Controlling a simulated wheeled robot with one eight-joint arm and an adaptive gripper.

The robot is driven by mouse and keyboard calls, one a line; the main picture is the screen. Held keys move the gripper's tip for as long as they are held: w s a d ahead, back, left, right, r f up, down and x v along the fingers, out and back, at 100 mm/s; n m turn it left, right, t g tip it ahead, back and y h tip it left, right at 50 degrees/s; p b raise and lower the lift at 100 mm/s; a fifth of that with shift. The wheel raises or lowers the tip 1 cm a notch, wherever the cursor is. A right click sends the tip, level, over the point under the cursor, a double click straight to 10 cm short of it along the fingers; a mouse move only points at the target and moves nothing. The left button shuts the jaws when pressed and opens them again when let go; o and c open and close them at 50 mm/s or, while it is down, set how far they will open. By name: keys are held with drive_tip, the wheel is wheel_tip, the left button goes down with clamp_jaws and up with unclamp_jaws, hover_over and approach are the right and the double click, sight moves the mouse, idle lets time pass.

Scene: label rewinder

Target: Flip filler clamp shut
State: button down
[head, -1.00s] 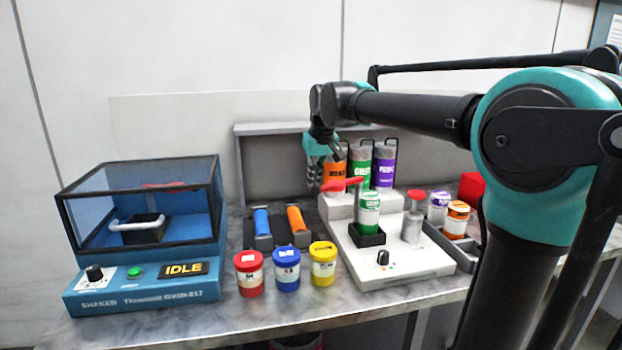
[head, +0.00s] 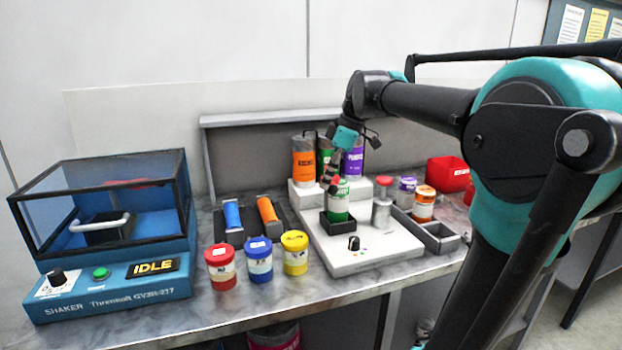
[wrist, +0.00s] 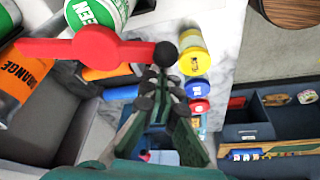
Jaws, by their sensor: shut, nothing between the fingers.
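The filler (head: 375,252) is a white base with several tall bottles at its back and a green-labelled can (head: 338,207) in a dark square holder. The filler clamp is a red lever, mostly hidden behind my gripper (head: 336,178) in the head view. In the wrist view the clamp (wrist: 110,47) is a red bar with a round middle and a black ball (wrist: 165,54) at its right end. My gripper (wrist: 160,78) is shut and empty. Its fingertips are right by the ball; I cannot tell whether they touch. The green can (wrist: 95,14) shows beyond the bar.
Red (head: 221,266), blue (head: 259,260) and yellow (head: 295,253) jars stand at the table's front. A blue shaker (head: 110,283) is at left. Purple (head: 405,190) and orange (head: 424,204) jars sit in a grey rack (head: 440,236) at right, near a red bin (head: 448,174).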

drive_tip(key=shift+n, duration=0.3)
drive_tip(key=shift+w+d, duration=0.1)
drive_tip(key=shift+d, duration=2.4)
drive_tip(key=shift+d, duration=0.15)
drive_tip(key=a, duration=0.1)
drive_tip(key=a+r, duration=0.1)
drive_tip(key=a, duration=0.2)
drive_tip(key=shift+r, duration=0.4)
drive_tip(key=v, duration=0.9)
drive_tip(key=shift+w, duration=0.3)
